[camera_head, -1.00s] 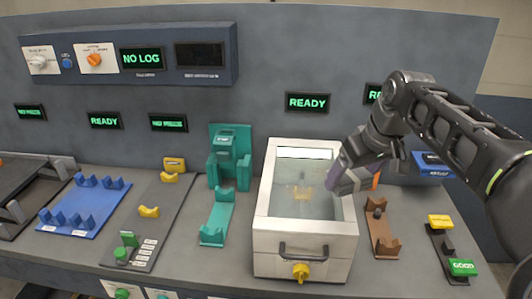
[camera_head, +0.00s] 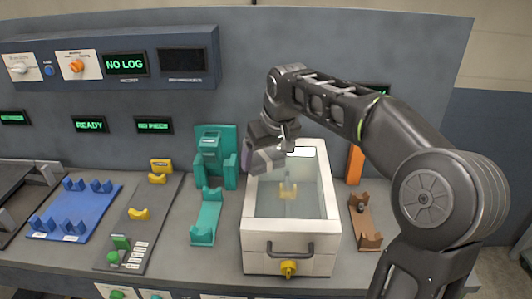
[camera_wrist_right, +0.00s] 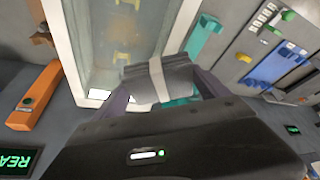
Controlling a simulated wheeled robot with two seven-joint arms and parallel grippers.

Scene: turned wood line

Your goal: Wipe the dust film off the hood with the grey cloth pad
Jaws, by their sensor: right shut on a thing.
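The hood (camera_head: 331,215) is a white box with a clear, slightly hazy top pane, a dark front handle and a yellow knob. It also shows in the right wrist view (camera_wrist_right: 178,22). My right gripper (camera_head: 264,156) is over the hood's far left corner. It is shut on the grey cloth pad (camera_wrist_right: 158,82), a dark grey block with a lighter band across it, held between the fingers in the wrist view. I cannot tell whether the pad touches the pane. The dust film is not clearly distinguishable. My left gripper is out of view.
A teal stand (camera_head: 215,155) and teal cradle (camera_head: 206,218) are close left of the hood. A brown cradle (camera_head: 364,222) and an orange block (camera_head: 355,163) are on its right. A blue tray (camera_head: 75,208) lies farther left. The panel wall rises behind.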

